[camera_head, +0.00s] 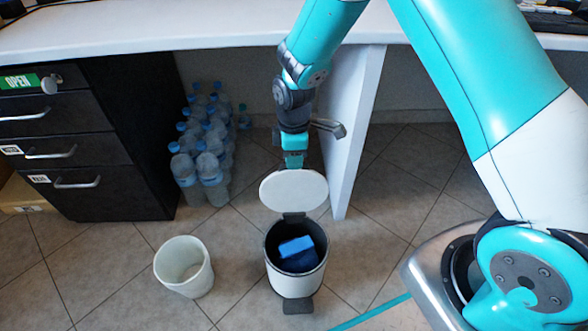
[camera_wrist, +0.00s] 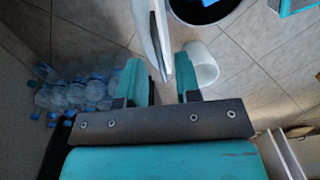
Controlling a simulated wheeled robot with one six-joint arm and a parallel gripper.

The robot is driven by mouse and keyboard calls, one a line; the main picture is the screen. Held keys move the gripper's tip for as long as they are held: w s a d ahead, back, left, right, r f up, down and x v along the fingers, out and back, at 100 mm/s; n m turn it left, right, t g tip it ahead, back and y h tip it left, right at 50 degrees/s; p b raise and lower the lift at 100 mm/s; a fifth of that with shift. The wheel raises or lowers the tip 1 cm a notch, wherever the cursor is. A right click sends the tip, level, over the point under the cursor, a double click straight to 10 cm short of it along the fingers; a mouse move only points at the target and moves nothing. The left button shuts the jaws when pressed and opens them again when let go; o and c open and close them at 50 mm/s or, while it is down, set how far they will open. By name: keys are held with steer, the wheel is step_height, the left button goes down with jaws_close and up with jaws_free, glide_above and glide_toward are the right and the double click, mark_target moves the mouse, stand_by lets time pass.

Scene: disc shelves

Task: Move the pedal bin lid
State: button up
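The pedal bin (camera_head: 295,280) is white with a dark interior and stands on the tiled floor; its pedal faces the front. Its round white lid (camera_head: 294,190) stands raised at the back hinge, open. Blue items lie inside the bin. My gripper (camera_head: 293,164) reaches down behind the lid's upper edge. In the wrist view the lid (camera_wrist: 152,30) shows edge-on, between the two teal fingers of my gripper (camera_wrist: 160,68). The fingers are apart, with visible gaps beside the lid. Part of the bin (camera_wrist: 205,10) shows at the top of the wrist view.
An empty white basket (camera_head: 184,267) stands left of the bin. Several water bottles (camera_head: 208,150) stand under the desk (camera_head: 200,28), beside a black drawer cabinet (camera_head: 75,150). A white desk panel (camera_head: 352,130) rises just right of my gripper. Floor in front is clear.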

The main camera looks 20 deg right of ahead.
mark_target(294, 186)
steer(key=shift+f+b, duration=0.3)
steer(key=shift+f, duration=1.1)
jaws_close()
steer(key=shift+s+a+p, duration=0.2)
steer(key=shift+s+p, duration=0.5)
steer(key=shift+p, duration=0.15)
jaws_free()
